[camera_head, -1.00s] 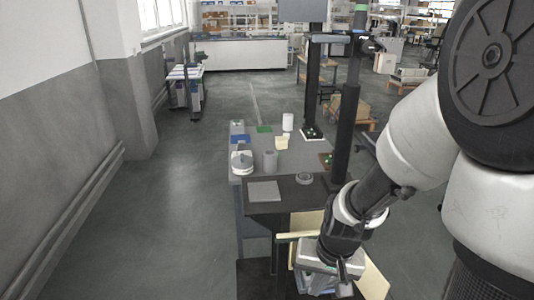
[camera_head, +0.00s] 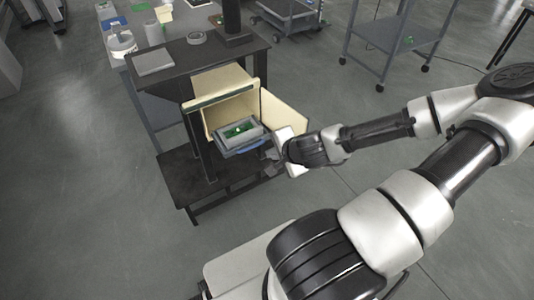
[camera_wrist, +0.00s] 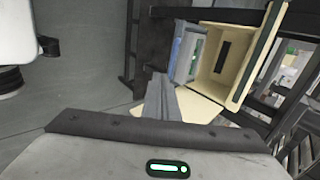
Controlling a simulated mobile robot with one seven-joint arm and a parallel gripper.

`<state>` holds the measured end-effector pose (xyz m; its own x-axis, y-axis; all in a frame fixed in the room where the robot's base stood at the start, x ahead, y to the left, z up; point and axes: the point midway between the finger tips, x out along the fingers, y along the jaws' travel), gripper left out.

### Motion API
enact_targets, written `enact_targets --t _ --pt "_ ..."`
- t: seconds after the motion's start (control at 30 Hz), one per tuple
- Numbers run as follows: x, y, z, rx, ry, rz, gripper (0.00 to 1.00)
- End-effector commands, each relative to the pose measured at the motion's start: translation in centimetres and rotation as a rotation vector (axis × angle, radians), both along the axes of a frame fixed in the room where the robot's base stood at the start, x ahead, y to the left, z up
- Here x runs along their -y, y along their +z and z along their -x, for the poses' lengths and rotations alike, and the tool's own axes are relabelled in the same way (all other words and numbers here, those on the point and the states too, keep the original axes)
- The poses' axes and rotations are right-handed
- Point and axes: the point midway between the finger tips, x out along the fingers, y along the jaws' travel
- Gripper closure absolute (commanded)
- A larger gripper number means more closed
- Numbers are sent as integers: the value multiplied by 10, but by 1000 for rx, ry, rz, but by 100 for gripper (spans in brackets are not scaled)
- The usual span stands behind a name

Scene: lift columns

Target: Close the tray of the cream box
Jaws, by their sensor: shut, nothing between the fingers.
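The cream box (camera_head: 212,86) sits under the dark table, its front open. It also shows in the wrist view (camera_wrist: 243,62). The grey tray (camera_head: 228,143), with a green board in it and a blue front edge, sticks partly out of the opening. In the wrist view the tray (camera_wrist: 187,54) stands at the box's left. A cream panel (camera_head: 286,117) stands out at the box's right. My gripper (camera_head: 269,162) is shut and empty, just in front and to the right of the tray. Its fingers (camera_wrist: 163,95) point toward the tray; I cannot tell whether they touch it.
The dark table (camera_head: 178,73) above the box carries a grey plate (camera_head: 154,62) and a round part (camera_head: 196,38). A dark lower shelf (camera_head: 190,178) lies below the box. A wheeled cart (camera_head: 392,37) stands at the back right. The floor at left is clear.

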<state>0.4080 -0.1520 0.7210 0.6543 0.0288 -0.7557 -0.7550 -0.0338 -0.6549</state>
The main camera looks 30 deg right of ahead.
Motion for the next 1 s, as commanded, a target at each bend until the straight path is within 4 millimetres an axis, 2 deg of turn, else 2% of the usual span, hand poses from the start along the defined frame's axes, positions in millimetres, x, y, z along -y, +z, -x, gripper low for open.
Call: enact_targets --t 0.03,0.4,0.63,1.0 --pt "-2 -11 -6 0 1 -4 100" --pt "-4 -71 -57 -2 2 -4 100" --pt "-5 -72 -86 -1 3 -2 100" --pt "-5 -72 -93 -2 4 1 100"
